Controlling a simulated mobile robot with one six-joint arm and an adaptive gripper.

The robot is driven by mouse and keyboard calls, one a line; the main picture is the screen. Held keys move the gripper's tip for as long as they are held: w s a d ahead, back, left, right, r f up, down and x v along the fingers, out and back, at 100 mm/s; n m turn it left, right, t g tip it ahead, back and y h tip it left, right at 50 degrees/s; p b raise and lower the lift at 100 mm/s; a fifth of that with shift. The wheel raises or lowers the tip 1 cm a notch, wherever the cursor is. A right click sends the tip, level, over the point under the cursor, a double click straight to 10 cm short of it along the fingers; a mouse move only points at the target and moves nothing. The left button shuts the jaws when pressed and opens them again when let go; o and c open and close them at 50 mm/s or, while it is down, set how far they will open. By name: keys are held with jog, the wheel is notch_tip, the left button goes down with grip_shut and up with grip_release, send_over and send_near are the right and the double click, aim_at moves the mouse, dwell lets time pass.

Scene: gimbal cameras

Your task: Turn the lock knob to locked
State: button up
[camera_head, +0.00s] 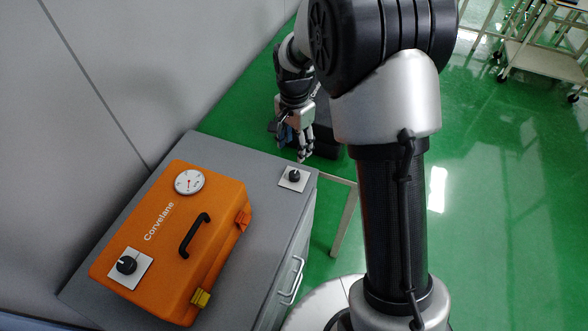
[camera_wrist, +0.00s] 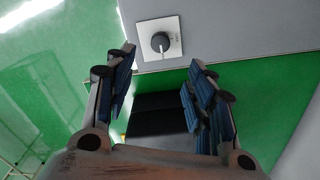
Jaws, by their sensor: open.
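A black round knob (camera_head: 294,175) on a white square plate sits on the grey cabinet top, near its far right corner. The same knob shows in the wrist view (camera_wrist: 160,42), with a pale pointer line. A second black knob (camera_head: 127,265) on a white plate is on the orange case. No readable label shows which knob is the lock.
The orange case (camera_head: 217,243) with a black handle (camera_head: 194,235) and a dial gauge (camera_head: 189,182) fills much of the grey cabinet (camera_head: 265,199). A black box (camera_head: 325,130) stands beyond the cabinet. A grey wall (camera_head: 70,110) borders the left.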

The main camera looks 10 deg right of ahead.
aim_at(295, 174)
notch_tip(295, 174, down, 13)
jog(key=b, duration=0.3)
jog(key=shift+w+f, duration=0.1)
jog(key=shift+c, duration=0.4)
jog(key=c, duration=1)
